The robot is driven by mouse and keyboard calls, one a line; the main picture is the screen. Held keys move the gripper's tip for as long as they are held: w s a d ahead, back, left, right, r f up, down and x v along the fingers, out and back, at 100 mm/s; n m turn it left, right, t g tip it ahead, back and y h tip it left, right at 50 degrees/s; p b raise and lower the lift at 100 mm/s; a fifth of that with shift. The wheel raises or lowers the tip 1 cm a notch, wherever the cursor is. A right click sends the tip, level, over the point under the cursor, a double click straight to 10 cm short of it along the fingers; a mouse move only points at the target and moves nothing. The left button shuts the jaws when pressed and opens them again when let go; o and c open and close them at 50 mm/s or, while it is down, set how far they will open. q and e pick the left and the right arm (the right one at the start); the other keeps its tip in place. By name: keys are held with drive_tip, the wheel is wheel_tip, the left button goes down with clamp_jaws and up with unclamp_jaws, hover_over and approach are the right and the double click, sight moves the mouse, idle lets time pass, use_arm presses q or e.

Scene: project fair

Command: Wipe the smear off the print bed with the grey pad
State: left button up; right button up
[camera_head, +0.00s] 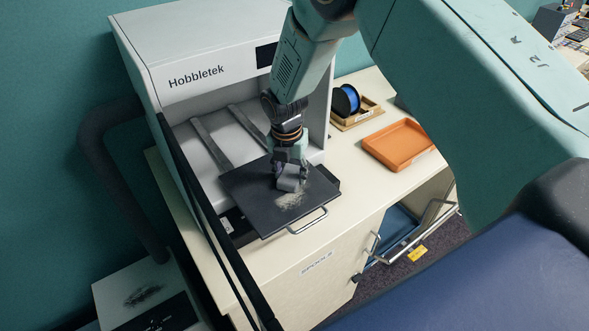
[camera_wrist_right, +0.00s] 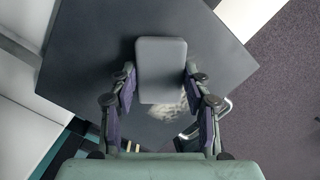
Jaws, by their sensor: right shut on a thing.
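The dark print bed (camera_head: 253,197) is slid out of the white Hobbletek machine, with its metal handle at the front. A pale, grainy smear (camera_head: 290,200) lies on the bed toward its front right; it also shows in the right wrist view (camera_wrist_right: 182,107). My right gripper (camera_head: 290,178) is shut on the grey pad (camera_head: 288,185) and holds it at the back edge of the smear. In the right wrist view the pad (camera_wrist_right: 161,62) sits between the two fingers and covers part of the bed. I cannot tell whether the pad touches the bed. My left gripper is not in view.
The white machine (camera_head: 190,85) surrounds the bed at the back, with an open dark-edged door (camera_head: 210,215) at left. An orange tray (camera_head: 398,146) and a blue spool (camera_head: 346,100) in a wooden holder stand right on the counter. An open drawer (camera_head: 402,228) juts out below.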

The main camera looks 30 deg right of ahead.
sight(278, 181)
drive_tip(key=shift+s+a, duration=0.2)
drive_tip(key=shift+a, duration=0.65)
drive_tip(key=shift+s+a, duration=0.1)
drive_tip(key=shift+a, duration=0.8)
drive_tip(key=shift+s+a, duration=0.15)
drive_tip(key=shift+a, duration=1.7)
drive_tip(key=shift+s+a, duration=0.2)
drive_tip(key=shift+a, duration=0.55)
drive_tip(key=shift+s+a+f, duration=0.1)
drive_tip(key=shift+s+a, duration=0.1)
drive_tip(key=shift+a, duration=0.5)
drive_tip(key=shift+w+d+r, duration=0.1)
drive_tip(key=shift+r, duration=0.5)
drive_tip(key=shift+w+d+r, duration=0.1)
drive_tip(key=shift+r, duration=0.45)
drive_tip(key=shift+s+a+r, duration=0.1)
drive_tip(key=shift+a+r, duration=0.05)
drive_tip(key=shift+r, duration=1.75)
